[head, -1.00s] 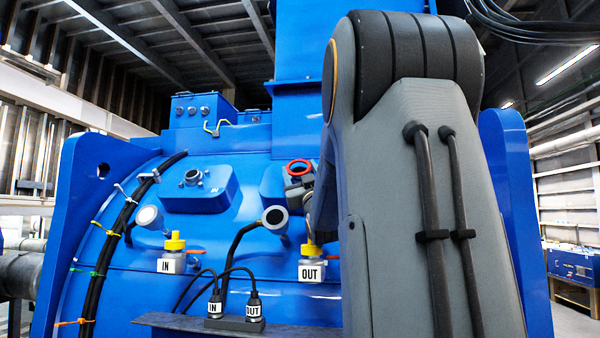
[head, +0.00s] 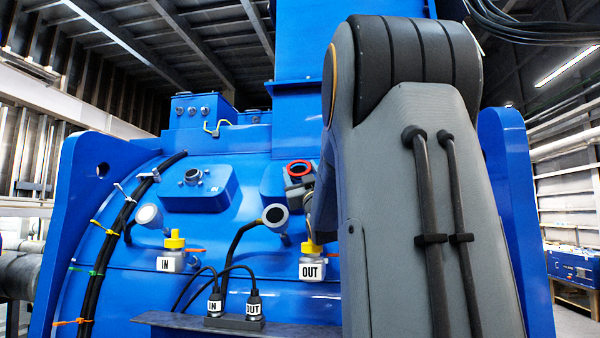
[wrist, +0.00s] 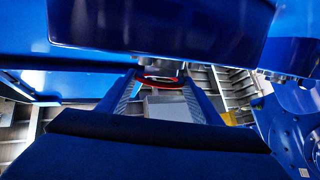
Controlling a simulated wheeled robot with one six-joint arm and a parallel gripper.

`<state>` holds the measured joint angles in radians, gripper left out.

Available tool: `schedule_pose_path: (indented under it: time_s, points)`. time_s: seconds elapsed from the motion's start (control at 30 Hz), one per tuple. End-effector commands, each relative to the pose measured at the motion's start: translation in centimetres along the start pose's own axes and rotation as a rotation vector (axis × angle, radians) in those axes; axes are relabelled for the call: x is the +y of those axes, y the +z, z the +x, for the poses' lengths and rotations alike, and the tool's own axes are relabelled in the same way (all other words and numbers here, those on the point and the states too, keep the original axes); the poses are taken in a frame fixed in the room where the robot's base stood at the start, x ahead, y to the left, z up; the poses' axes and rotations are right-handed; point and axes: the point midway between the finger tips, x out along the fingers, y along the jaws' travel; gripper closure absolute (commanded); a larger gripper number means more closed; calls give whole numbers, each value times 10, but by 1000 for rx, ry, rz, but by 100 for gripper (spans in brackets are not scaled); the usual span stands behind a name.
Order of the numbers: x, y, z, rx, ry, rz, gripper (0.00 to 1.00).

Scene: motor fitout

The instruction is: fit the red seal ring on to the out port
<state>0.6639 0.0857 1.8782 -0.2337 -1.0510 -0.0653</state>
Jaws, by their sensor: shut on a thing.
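The red seal ring (head: 299,168) shows in the head view in front of the right raised blue pad (head: 272,186). My gripper (wrist: 161,82) is shut on the ring. In the wrist view the red ring (wrist: 160,79) lies between the two fingertips, seen nearly edge-on. In the head view my gripper (head: 300,183) is partly hidden by my arm. No out port can be made out on the right pad; the ring, gripper and arm cover much of it. I cannot tell whether the ring touches anything behind it.
The left pad carries the bare IN port (head: 193,177). In the wrist view, blue housing (wrist: 160,30) crosses the top.

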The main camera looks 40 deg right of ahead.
Motion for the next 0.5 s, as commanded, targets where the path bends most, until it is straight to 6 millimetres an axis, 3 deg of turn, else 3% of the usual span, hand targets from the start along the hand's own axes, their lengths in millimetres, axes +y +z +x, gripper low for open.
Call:
schedule_pose_path:
  time_s: [0.5]
  points:
    - [0, 13, 2, -1, 0, 0, 62]
